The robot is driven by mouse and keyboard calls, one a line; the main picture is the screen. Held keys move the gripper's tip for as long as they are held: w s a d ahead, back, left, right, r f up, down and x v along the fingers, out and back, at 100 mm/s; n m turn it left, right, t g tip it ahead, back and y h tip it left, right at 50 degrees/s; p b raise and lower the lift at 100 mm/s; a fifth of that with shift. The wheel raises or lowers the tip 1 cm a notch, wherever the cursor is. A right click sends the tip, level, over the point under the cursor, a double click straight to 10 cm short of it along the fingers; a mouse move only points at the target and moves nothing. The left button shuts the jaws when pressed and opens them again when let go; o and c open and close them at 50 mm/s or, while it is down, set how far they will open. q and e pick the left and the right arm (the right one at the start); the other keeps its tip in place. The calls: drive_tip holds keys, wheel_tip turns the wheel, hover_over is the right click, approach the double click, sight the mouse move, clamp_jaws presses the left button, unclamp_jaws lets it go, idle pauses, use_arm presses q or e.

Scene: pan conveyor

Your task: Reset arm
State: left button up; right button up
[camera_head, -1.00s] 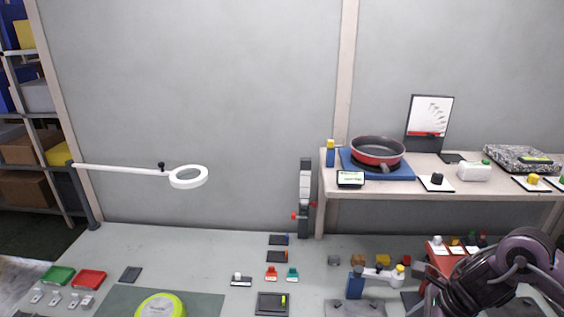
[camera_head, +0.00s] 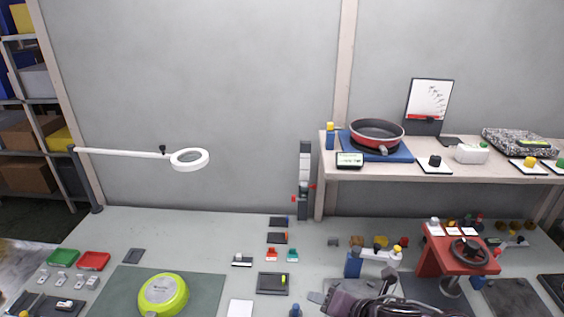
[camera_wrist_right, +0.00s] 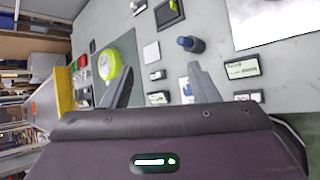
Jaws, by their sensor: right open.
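A green pan (camera_wrist_right: 109,64) lies beyond the upper-left finger. A blue-topped knob (camera_wrist_right: 190,44) stands past the other finger. The green pan also shows in the head view (camera_head: 163,295), bottom-up on a dark mat (camera_head: 208,290). My left gripper is not in view.
A red pan (camera_head: 376,131) stands on a blue plate on the raised shelf (camera_head: 345,176). A red stand with a black ring (camera_head: 470,252) is right of my arm. A white ring lamp (camera_head: 190,160) reaches over the left. The table's back left is clear.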

drive_tip(key=s+d+f+m+g+h, duration=0.25)
drive_tip(key=s+d+m, duration=0.35)
drive_tip(key=m, duration=0.9)
drive_tip(key=s+d+f+m+g+h, duration=0.25)
drive_tip(key=s+m, duration=0.55)
drive_tip(key=m, duration=0.6)
wheel_tip(320, 180, down, 32)
drive_tip(key=s+b, duration=0.2)
drive_tip(key=b, duration=0.3)
drive_tip(key=s+d+f+g+b, duration=0.1)
drive_tip(key=s+d+f+b, duration=0.1)
drive_tip(key=s+f, duration=0.8)
drive_tip(key=s+d+f+g+b, duration=0.1)
drive_tip(key=s+d+f+b, duration=0.1)
drive_tip(key=s+f, duration=0.8)
wheel_tip(320, 180, down, 6)
drive_tip(key=shift+s+d+r+b, duration=0.2)
drive_tip(key=shift+d+b, duration=0.1)
drive_tip(key=shift+b, duration=0.2)
